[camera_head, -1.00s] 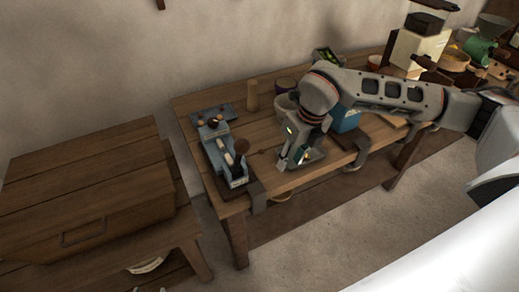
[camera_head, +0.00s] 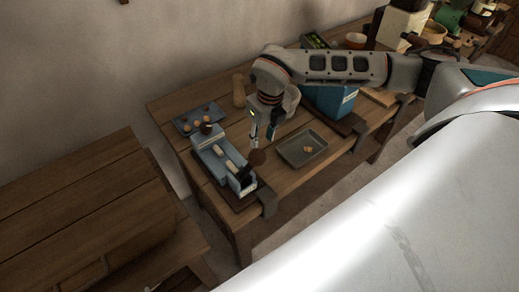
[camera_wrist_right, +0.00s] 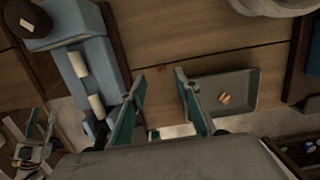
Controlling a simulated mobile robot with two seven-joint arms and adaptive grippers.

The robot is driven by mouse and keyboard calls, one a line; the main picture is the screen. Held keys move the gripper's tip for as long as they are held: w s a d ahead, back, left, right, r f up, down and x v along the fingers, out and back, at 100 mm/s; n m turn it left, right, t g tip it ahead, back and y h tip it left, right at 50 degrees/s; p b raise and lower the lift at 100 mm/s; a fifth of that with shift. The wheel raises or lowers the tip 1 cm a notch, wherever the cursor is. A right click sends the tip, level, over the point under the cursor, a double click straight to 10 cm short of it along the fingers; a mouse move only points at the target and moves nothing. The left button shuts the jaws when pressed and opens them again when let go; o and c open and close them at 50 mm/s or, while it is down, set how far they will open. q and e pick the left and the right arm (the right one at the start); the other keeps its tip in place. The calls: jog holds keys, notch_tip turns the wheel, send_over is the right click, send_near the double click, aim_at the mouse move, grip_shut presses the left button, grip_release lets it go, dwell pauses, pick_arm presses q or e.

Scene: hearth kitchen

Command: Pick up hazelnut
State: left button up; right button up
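A small reddish-brown spot, possibly the hazelnut (camera_wrist_right: 161,68), lies on the bare wood in the right wrist view, just beyond and between my fingertips. My right gripper (camera_wrist_right: 160,83) is open, with nothing between its fingers. In the head view my right gripper (camera_head: 263,136) points down over the table, between the blue-grey device and the grey tray; I cannot make out the small spot there. A tan-orange piece (camera_head: 308,149) lies in the grey tray (camera_head: 290,158), and it also shows in the wrist view (camera_wrist_right: 224,98).
A small blue tray (camera_head: 181,125) holds several round brown pieces. A blue box (camera_head: 325,101) stands right of the gripper. A wooden cylinder (camera_head: 239,92) stands behind.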

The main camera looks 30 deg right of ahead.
jog(key=shift+w+f, duration=0.2)
jog(key=shift+f, duration=1)
jog(key=shift+w+f, duration=0.15)
jog(key=shift+f, duration=1)
jog(key=c, duration=0.7)
jog(key=shift+c, duration=0.2)
